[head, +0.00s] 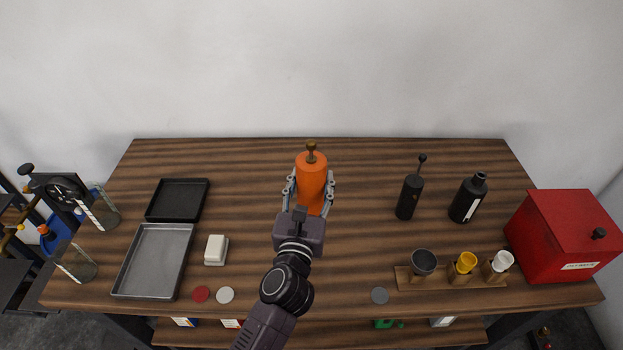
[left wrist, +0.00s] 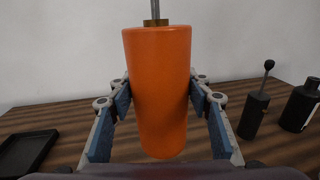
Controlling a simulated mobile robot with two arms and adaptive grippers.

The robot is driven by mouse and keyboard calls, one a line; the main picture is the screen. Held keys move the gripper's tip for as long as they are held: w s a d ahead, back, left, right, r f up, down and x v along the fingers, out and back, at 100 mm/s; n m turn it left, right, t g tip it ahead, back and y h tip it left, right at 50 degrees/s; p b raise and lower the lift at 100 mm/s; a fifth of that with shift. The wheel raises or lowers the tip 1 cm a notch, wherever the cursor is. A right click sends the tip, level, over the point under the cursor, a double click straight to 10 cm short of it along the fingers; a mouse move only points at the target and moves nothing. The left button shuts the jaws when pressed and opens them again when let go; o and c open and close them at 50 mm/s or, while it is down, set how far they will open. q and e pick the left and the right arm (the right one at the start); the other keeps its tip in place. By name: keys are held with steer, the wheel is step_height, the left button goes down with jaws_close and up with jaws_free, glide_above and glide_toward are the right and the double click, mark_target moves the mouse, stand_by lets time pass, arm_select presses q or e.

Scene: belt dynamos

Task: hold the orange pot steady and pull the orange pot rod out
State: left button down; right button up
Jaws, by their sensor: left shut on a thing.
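The orange pot (head: 311,172) is upright near the middle of the wooden table. Its rod (head: 311,148) sticks up from the top with a brass-coloured knob; in the left wrist view a grey rod (left wrist: 155,9) rises through a brass collar. My left gripper (head: 310,188) is shut on the orange pot, one finger on each side of its body. In the left wrist view the pot (left wrist: 157,90) stands between the blue finger pads. The lower part of the rod is hidden inside the pot. My right gripper is not in view.
Right of the pot stand a black pot with a rod (head: 409,196), a black bottle (head: 467,200), a rack of small cups (head: 445,284) and a red box (head: 562,240). To the left are a black tray (head: 177,183), a metal tray (head: 127,275) and a white block (head: 216,249).

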arm_select(q)
step_height(320, 180, down, 17)
steer(key=b, duration=1.4)
steer(key=shift+f+b, duration=0.1)
steer(key=shift+b, duration=0.2)
steer(key=shift+f, duration=0.25)
steer(key=shift+f+b, duration=0.2)
steer(key=shift+b, duration=0.1)
stand_by(0.4)
stand_by(0.4)
